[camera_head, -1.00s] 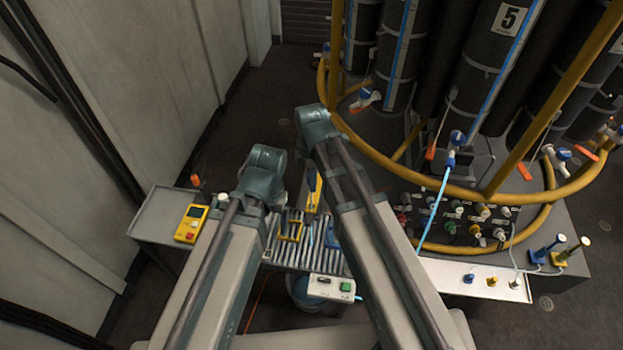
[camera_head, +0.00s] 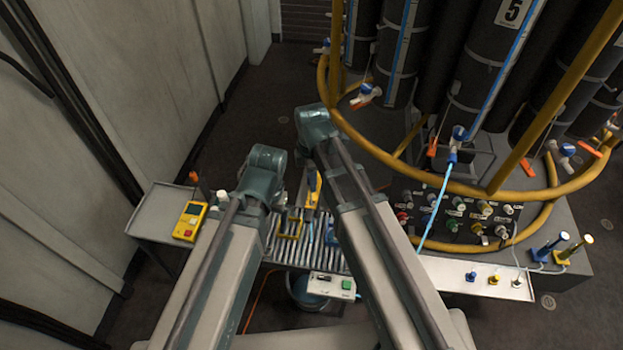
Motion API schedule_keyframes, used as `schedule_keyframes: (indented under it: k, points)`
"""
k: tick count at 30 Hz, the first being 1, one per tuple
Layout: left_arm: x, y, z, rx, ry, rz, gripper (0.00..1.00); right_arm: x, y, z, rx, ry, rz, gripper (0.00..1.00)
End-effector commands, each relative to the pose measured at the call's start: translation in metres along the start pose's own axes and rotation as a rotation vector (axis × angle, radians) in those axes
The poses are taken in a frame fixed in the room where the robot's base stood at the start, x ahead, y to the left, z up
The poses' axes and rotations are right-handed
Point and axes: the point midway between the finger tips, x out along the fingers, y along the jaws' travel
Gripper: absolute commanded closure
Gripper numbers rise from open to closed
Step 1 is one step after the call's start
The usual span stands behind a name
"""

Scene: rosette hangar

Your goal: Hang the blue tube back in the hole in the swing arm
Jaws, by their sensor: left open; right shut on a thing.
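A light-blue tube (camera_head: 437,205) runs from a blue fitting (camera_head: 453,156) under the cylinder marked 5 down past the valve panel. A short light-blue strip (camera_head: 310,233) lies over the rollers between my arms; I cannot tell what it belongs to. An upright yellow part (camera_head: 313,188) stands close to my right arm; whether it is the swing arm is unclear, and no hole shows. My left and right arms reach forward over the roller table, and their own links hide both grippers. What the right one holds is hidden.
The roller table (camera_head: 285,254) lies under my arms. A yellow handheld device (camera_head: 190,221) lies on the left tray (camera_head: 158,213). A small box with a green button (camera_head: 346,284) is at the front. A yellow ring rail (camera_head: 395,172) surrounds the black cylinders. Two capped stands (camera_head: 575,250) are at right.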

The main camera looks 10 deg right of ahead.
Motion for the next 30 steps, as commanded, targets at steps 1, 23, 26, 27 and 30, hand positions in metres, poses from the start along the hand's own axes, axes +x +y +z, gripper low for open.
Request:
schedule_keyframes:
  k: [1,23,26,27,30]
  points:
    - [0.0,0.0,0.0,0.0,0.0,0.0,0.16,0.0,0.0,0.0,0.0,0.0,0.0,1.0]
    - [0.018,0.002,-0.001,0.0,0.0,0.0,0.16,0.018,0.0,0.0,0.0,0.0,0.0,1.0]
    - [0.022,0.002,-0.001,0.0,0.0,0.0,0.16,0.022,0.0,0.0,0.0,0.0,0.0,1.0]
    - [0.024,0.002,-0.001,0.0,0.0,0.0,0.16,0.024,0.0,0.0,0.0,0.0,0.0,1.0]
    - [0.027,0.003,-0.002,0.0,0.0,0.0,0.16,0.028,0.0,0.0,0.0,0.0,0.0,1.0]
